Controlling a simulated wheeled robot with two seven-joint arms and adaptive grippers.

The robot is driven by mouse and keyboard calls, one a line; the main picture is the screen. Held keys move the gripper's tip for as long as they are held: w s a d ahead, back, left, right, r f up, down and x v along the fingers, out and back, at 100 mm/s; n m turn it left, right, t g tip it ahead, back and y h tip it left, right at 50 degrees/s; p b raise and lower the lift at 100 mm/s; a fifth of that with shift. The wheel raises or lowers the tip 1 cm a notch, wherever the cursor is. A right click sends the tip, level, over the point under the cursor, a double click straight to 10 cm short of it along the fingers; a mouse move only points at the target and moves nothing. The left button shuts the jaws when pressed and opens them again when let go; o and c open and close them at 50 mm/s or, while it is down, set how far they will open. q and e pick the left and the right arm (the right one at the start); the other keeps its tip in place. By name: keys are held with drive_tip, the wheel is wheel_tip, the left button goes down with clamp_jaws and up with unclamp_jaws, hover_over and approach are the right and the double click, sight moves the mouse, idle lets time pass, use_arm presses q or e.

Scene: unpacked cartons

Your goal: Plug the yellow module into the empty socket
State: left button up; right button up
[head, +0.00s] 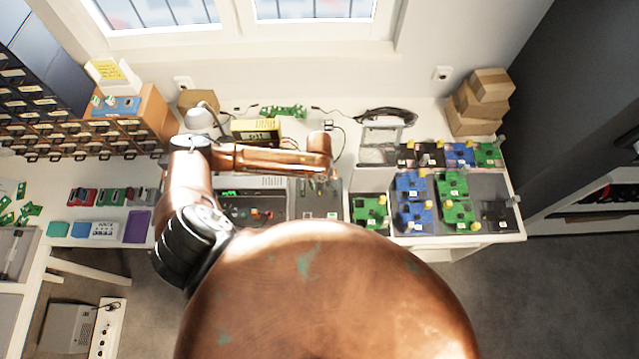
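My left gripper (322,186) hangs at the end of the copper arm, over the grey panel in the middle of the bench. It is small and dim, and I cannot tell whether its fingers are open or shut or hold anything. No yellow module can be made out for certain. Blue boards (411,185), green boards (452,186) and a black board (495,215) lie on the right side of the bench. Which socket is empty cannot be told at this size. My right gripper is not in view.
A yellow and black box (256,131) stands behind my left forearm. Brown cartons (480,100) are stacked at the back right. A drawer cabinet (75,125) stands at the left. A large copper part of mine hides the bottom middle.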

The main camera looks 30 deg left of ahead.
use_arm(q)
wheel_tip(320, 180, up, 12)
idle(0.5)
drive_tip(key=shift+w, duration=0.1)
